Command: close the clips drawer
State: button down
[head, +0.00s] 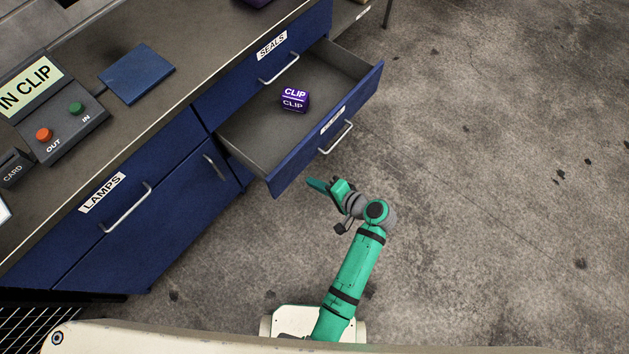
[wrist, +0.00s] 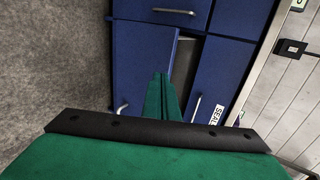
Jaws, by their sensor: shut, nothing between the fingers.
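The open drawer (head: 290,175) is pulled well out below the SEALS drawer (head: 262,60). Its blue front has a silver handle (head: 336,138) and a white label too slanted to read. A purple CLIP box (head: 294,99) lies inside on the grey drawer floor. My gripper (head: 314,185) is shut and empty, just outside the drawer front near its lower corner; I cannot tell whether it touches. In the wrist view my shut green fingers (wrist: 160,90) point toward the blue drawer fronts, with the open drawer's front (wrist: 143,52) just beyond them.
The LAMPS drawer (head: 120,210) is shut at the left. The worktop holds a button box (head: 65,125) with OUT and IN buttons, a blue pad (head: 138,74) and a CARD reader (head: 14,168). The concrete floor (head: 500,180) to the right is clear.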

send_near(285, 166)
notch_tip(285, 166, down, 3)
jog(key=w+a, duration=0.2)
jog(key=a, duration=0.1)
jog(key=shift+w+a, duration=0.1)
jog(key=shift+a, duration=0.15)
jog(key=shift+w+a, duration=0.3)
jog(key=shift+a, duration=0.15)
